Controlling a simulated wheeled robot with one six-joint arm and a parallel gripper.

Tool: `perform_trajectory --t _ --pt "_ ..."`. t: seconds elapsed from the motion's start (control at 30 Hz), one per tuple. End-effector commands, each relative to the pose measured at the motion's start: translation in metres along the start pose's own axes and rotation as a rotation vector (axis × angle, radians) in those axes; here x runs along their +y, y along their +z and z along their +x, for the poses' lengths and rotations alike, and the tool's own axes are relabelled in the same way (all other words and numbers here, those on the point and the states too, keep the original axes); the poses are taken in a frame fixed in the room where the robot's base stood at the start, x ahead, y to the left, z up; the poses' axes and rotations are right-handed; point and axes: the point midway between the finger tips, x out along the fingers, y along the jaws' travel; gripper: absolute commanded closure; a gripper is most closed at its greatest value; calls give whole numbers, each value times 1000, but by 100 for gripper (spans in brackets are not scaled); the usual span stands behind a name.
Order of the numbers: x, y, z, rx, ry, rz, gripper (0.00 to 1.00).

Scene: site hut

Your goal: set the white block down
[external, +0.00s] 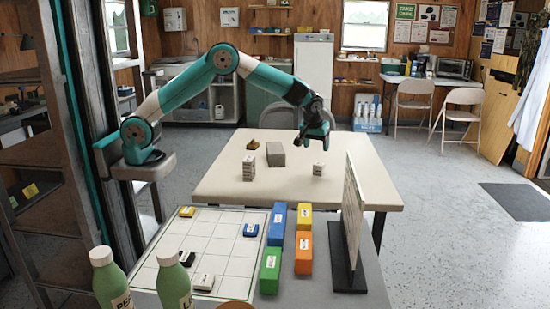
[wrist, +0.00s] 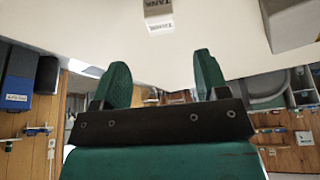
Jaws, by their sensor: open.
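A small white block (external: 318,169) with dark lettering stands on the pale table (external: 225,190), right of the middle. My gripper (external: 313,143) is above it, with a clear gap between them. In the wrist view, a white block lettered TANK (wrist: 158,14) stands at the top edge, beyond the fingers and partly cut off. My gripper (wrist: 161,78) shows there with its two green fingers apart and nothing between them. A taller white lettered block or stack (external: 249,168) stands farther left on the table.
A grey box (external: 275,154) and a small yellowish item (external: 253,144) are on the table; the box also shows in the wrist view (wrist: 292,22). Nearer stand coloured blocks, a white grid board (external: 215,240) and an upright panel (external: 352,215). The table's front right is clear.

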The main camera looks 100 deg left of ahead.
Motion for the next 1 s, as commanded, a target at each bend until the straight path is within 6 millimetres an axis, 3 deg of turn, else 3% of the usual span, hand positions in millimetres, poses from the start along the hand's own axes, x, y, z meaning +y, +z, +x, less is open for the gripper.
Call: perform_trajectory --t 0.23,0.37,0.47,0.57,0.7,0.83,0.9,1.0 --pt "-4 -1 -13 -1 -2 7 32" --pt "-34 -3 -44 -3 -12 59 32" --pt "-82 1 -83 -10 -30 142 32" --pt "-144 16 -121 -23 -53 244 32" --pt "-231 52 -157 -47 -82 385 32" --pt "-296 88 -171 -69 -101 491 32" --pt "-320 104 -174 -79 -108 532 32" --pt "-342 119 -175 -88 -114 570 32"
